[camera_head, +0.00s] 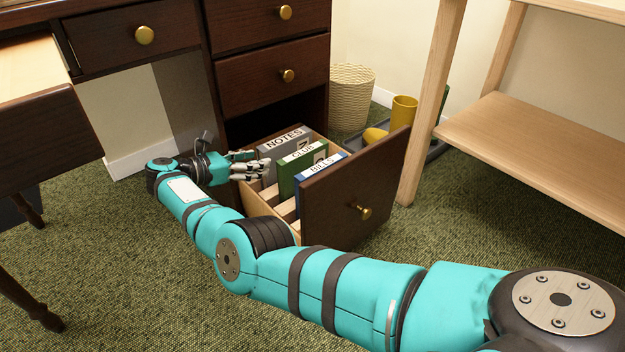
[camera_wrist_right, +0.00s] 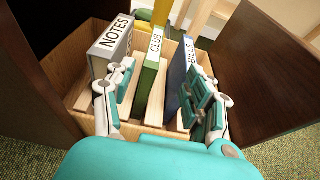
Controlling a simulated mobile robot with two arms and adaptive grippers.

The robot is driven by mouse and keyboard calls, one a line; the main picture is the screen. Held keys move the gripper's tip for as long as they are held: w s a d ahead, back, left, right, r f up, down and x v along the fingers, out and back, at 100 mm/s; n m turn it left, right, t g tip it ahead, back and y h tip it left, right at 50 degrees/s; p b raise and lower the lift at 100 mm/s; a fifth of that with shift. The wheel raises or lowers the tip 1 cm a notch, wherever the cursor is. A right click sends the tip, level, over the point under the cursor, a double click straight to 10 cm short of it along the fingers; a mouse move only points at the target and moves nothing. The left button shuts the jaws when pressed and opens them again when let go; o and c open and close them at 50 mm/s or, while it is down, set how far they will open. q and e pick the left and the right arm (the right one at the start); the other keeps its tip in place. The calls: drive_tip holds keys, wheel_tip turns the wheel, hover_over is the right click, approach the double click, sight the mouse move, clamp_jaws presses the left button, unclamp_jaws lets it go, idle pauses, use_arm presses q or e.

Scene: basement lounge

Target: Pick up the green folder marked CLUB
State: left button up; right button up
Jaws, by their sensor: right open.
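The green folder marked CLUB (camera_head: 288,180) stands upright in the open bottom drawer (camera_head: 340,212) of the dark wooden desk. A grey folder marked NOTES (camera_head: 270,158) stands behind it, and a blue folder marked BILLS (camera_head: 318,174) stands in front. My right gripper (camera_head: 267,168) is at the left side of the drawer, pointing at the folders. In the right wrist view the green folder (camera_wrist_right: 152,75) shows between the two open fingers of my right gripper (camera_wrist_right: 160,92). I cannot tell whether a finger touches a folder. My left gripper is not in view.
Wooden slats (camera_head: 290,209) lie on the drawer floor between folders. A wicker basket (camera_head: 351,97) and yellow cups (camera_head: 403,109) on a grey tray stand behind the drawer. A light wooden shelf (camera_head: 540,130) is at the right.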

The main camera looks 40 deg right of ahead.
sight(296, 155)
drive_tip(key=b+x, duration=0.3)
drive_tip(key=x, duration=0.8)
drive_tip(key=shift+w+f, duration=0.1)
drive_tip(key=shift+w+d+f+b, duration=0.1)
drive_tip(key=shift+d+f+b, duration=0.3)
drive_tip(key=shift+b, duration=0.35)
drive_tip(key=b+x, duration=0.3)
drive_tip(key=x, duration=0.1)
drive_tip(key=shift+w+f+b, duration=0.3)
drive_tip(key=shift+f, duration=0.05)
drive_tip(key=shift+r, duration=0.15)
clamp_jaws()
